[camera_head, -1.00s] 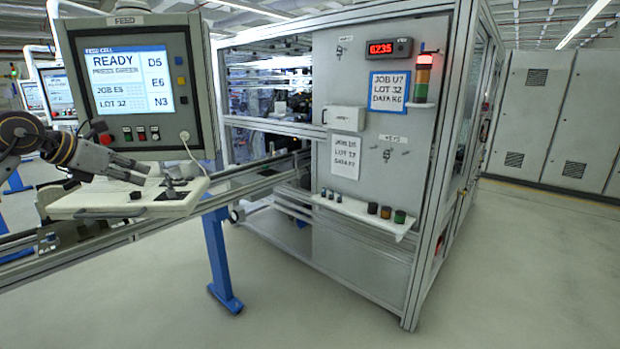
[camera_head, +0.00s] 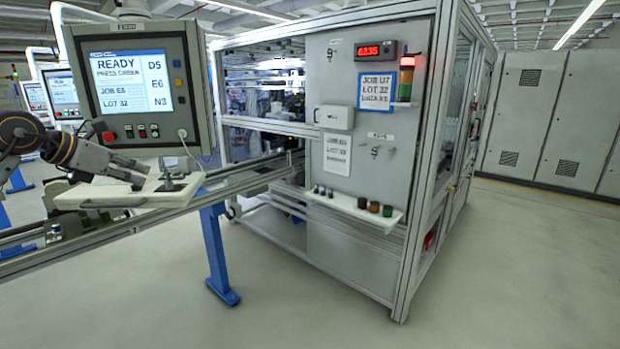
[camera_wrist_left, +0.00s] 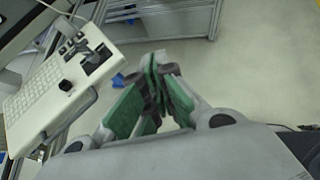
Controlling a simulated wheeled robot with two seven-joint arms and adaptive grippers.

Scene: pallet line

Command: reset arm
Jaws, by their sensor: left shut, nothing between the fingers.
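My left gripper (camera_head: 140,174) comes in from the left in the head view, just over the white console shelf (camera_head: 95,200) under the operator panel. In the left wrist view its green-padded fingers (camera_wrist_left: 155,85) meet at the tips, with nothing between them. The shelf, with its keyboard (camera_wrist_left: 38,85) and dark controls (camera_wrist_left: 85,48), lies to the left of the fingers in that view. I cannot tell from the head view whether the fingertips touch the shelf. My right gripper is not in view.
The operator panel (camera_head: 150,125) reads READY, with buttons below its screen. A blue stand leg (camera_head: 217,255) holds the rail. A large grey machine cabinet (camera_head: 318,75) with a small parts shelf (camera_head: 340,202) stands in the middle. Open floor (camera_head: 510,280) lies at the right.

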